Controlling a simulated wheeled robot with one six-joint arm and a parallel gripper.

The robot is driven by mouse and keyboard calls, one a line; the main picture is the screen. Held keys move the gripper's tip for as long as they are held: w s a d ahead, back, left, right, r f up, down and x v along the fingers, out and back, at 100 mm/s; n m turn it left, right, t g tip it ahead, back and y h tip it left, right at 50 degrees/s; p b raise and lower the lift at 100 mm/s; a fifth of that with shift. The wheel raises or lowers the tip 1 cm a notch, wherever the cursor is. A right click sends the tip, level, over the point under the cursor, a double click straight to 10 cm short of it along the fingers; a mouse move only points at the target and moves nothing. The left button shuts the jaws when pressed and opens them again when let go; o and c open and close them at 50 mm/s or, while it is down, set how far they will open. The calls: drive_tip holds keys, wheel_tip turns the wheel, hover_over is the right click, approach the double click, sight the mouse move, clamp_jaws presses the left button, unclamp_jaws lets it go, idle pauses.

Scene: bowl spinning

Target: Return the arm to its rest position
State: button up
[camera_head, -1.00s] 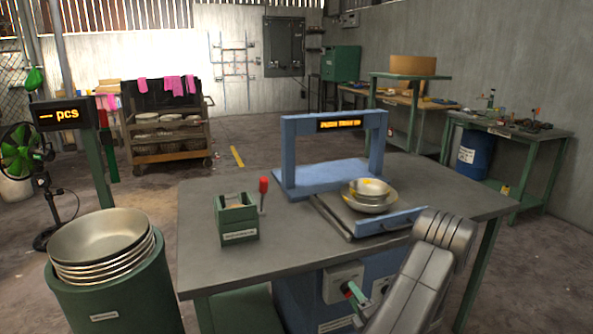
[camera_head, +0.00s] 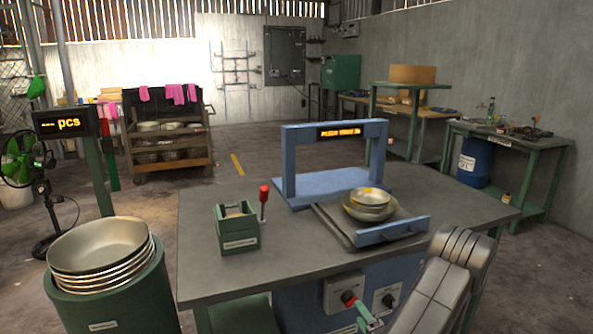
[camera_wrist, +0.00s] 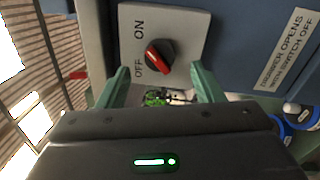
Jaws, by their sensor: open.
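My gripper (camera_wrist: 162,88) is open, with a green finger on each side and nothing between them. In the wrist view, a red knob (camera_wrist: 158,57) on a pale switch plate marked ON and OFF lies ahead of the fingers, apart from them. I cannot tell its setting. In the head view, my gripper (camera_head: 368,322) is low at the bottom edge, partly hidden, just below the red knob (camera_head: 348,298) on the blue cabinet front. My grey arm comes in from the lower right.
A grey table (camera_head: 300,265) carries a blue frame machine (camera_head: 290,165), a pulled-out drawer (camera_head: 392,229) with metal bowls (camera_head: 370,200), and a green box (camera_head: 237,240) beside a red-topped lever (camera_head: 264,193). Stacked bowls (camera_head: 98,245) sit on a green drum at left.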

sight(353, 302)
drive_tip(key=r+v, duration=0.1)
drive_tip(key=v, duration=0.8)
drive_tip(key=x, duration=0.9)
drive_tip(key=f+x, duration=0.1)
drive_tip(key=x, duration=0.4)
drive_tip(key=shift+w+a, duration=0.1)
drive_tip(key=shift+w, duration=0.1)
drive_tip(key=n+b, duration=0.2)
drive_tip(key=n, duration=0.4)
drive_tip(key=n+b, duration=0.3)
drive_tip(key=n, duration=0.3)
drive_tip(key=n+g+y+b, duration=0.1)
drive_tip(key=n+b, duration=0.2)
drive_tip(key=n, duration=0.3)
drive_tip(key=shift+s+r+n, duration=0.15)
drive_tip(key=shift+r+n, duration=0.15)
drive_tip(key=shift+n, duration=0.1)
